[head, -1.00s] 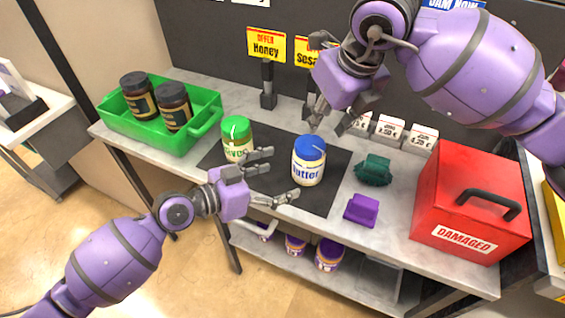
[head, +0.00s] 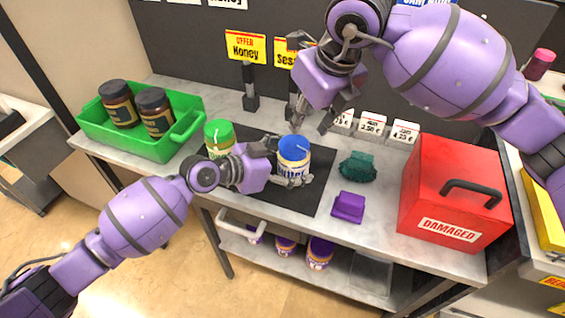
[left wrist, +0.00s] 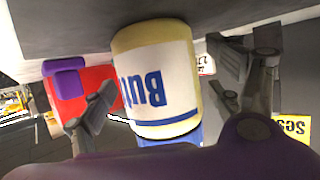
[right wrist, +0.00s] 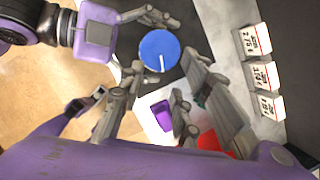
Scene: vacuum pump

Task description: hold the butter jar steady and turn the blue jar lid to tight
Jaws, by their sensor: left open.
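The butter jar (head: 292,168), cream with blue lettering, stands upright on the dark mat (head: 312,200). Its blue lid (head: 293,148) bears a white line and also shows in the right wrist view (right wrist: 157,45). My left gripper (head: 282,168) is open at the jar's side. In the left wrist view the jar (left wrist: 157,85) sits between its spread fingers, with a gap visible on the right; contact on the left is unclear. My right gripper (head: 308,115) is above and behind the lid. In the right wrist view its fingers (right wrist: 165,78) are apart and empty, with the lid beyond their tips.
A green-lidded jar (head: 219,138) stands close to my left gripper. A green crate (head: 160,148) with two dark jars is at left. A dark green object (head: 357,167), a purple object (head: 348,207) and a red box (head: 455,190) are at right. Price cards (head: 372,125) stand behind.

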